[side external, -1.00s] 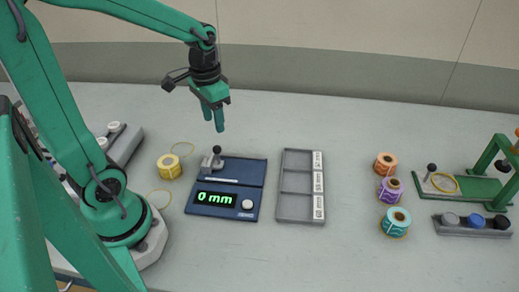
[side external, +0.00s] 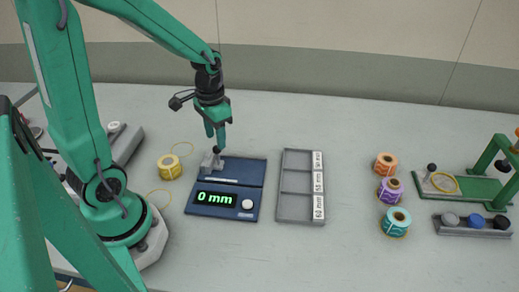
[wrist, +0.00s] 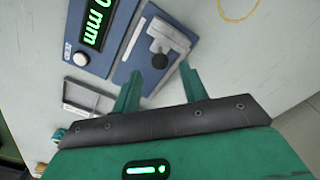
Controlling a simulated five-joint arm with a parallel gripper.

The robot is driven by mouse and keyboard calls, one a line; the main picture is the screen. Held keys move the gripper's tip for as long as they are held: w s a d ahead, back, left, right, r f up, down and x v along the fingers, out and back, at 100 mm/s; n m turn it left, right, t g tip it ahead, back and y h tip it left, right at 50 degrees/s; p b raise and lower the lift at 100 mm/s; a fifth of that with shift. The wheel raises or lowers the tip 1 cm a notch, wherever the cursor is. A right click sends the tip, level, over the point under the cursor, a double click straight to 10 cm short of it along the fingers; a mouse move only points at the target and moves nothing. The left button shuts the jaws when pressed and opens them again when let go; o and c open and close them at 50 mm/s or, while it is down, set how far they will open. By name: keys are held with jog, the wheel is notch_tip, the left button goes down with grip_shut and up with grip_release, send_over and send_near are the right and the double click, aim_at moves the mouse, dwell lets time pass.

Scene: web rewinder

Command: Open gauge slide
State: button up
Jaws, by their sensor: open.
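The gauge (side external: 245,172) is a dark blue plate on the table with a green display (side external: 215,198) reading 0 mm and a white button (side external: 247,204). Its grey slide (side external: 211,164) with a black knob (side external: 216,150) stands at the plate's left end. My gripper (side external: 216,141) points down just above the knob. In the wrist view my gripper (wrist: 163,79) is open, and the black knob (wrist: 157,62) shows just past the fingertips, with nothing visibly held. Contact with the knob cannot be told. The slide (wrist: 158,38) shows behind the knob.
A grey three-compartment tray (side external: 296,208) lies right of the gauge. A yellow spool (side external: 169,166) stands to its left. Orange (side external: 386,164), purple (side external: 390,189) and teal (side external: 396,221) spools stand further right. A green rewinder stand (side external: 470,189) is at the far right.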

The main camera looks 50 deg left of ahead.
aim_at(215, 157)
jog(key=shift+f, duration=1.5)
grip_shut()
